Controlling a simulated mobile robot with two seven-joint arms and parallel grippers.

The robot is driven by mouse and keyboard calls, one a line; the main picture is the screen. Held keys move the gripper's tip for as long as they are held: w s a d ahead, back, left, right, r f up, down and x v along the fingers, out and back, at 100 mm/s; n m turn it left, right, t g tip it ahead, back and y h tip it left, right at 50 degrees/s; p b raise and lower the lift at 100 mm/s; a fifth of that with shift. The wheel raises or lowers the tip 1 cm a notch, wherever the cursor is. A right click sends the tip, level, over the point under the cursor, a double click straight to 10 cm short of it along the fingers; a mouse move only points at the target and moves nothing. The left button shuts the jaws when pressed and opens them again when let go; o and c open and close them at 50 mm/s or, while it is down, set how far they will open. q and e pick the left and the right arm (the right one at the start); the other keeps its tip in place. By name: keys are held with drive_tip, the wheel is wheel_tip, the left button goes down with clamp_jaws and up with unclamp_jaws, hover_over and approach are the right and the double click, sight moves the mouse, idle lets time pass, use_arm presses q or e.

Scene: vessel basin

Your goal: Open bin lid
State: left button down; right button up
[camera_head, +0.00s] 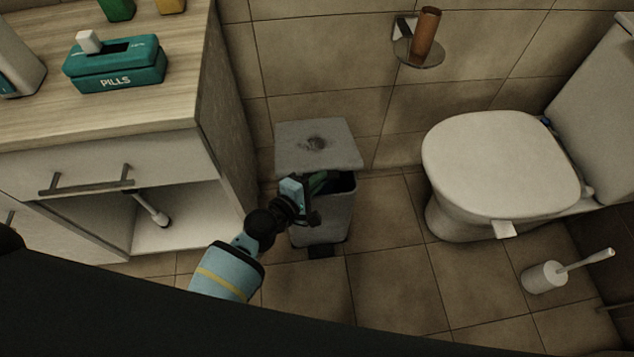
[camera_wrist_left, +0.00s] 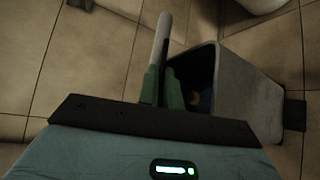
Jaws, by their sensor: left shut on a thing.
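The grey bin (camera_head: 322,225) stands on the floor between the cabinet and the toilet. Its lid (camera_head: 316,143) is raised and tilted back towards the wall, and part of the dark inside shows. My left gripper (camera_head: 315,187) is at the front of the bin opening, below the lid. In the left wrist view the lid (camera_wrist_left: 163,38) is seen edge-on between the green fingers of my left gripper (camera_wrist_left: 161,88), which is shut on it. The open bin (camera_wrist_left: 245,95) lies to the right there, with something blue inside. My right gripper is not in view.
A wooden-topped cabinet (camera_head: 225,130) stands close on the bin's left, with an open shelf below its drawer. A toilet (camera_head: 500,165) and a toilet brush (camera_head: 545,277) are on the right. A paper holder (camera_head: 420,50) is on the wall. The tiled floor right of the bin is clear.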

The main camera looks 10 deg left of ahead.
use_arm(q)
drive_tip(key=shift+n+g, duration=0.3)
drive_tip(key=shift+g, duration=0.2)
drive_tip(key=r+p, duration=0.1)
drive_tip(key=w+r+p, duration=0.1)
drive_tip(key=p, duration=0.1)
drive_tip(key=r+p, duration=0.1)
drive_tip(key=shift+w+a+r+p, duration=0.25)
drive_tip(key=shift+w+r+p, duration=0.05)
drive_tip(key=shift+r+p, duration=0.1)
drive_tip(key=shift+w+a+r+p, duration=0.1)
drive_tip(key=shift+w+r+p, duration=0.25)
drive_tip(key=shift+r+p, duration=0.3)
drive_tip(key=shift+w+a+r+p, duration=0.2)
drive_tip(key=shift+w+r+p, duration=0.3)
drive_tip(key=shift+r+p, duration=0.15)
drive_tip(key=shift+w+a+r+p, duration=0.1)
drive_tip(key=shift+w+r+p, duration=0.15)
drive_tip(key=shift+r+p, duration=0.1)
drive_tip(key=c, duration=1.6)
unclamp_jaws()
drive_tip(key=shift+f, duration=0.1)
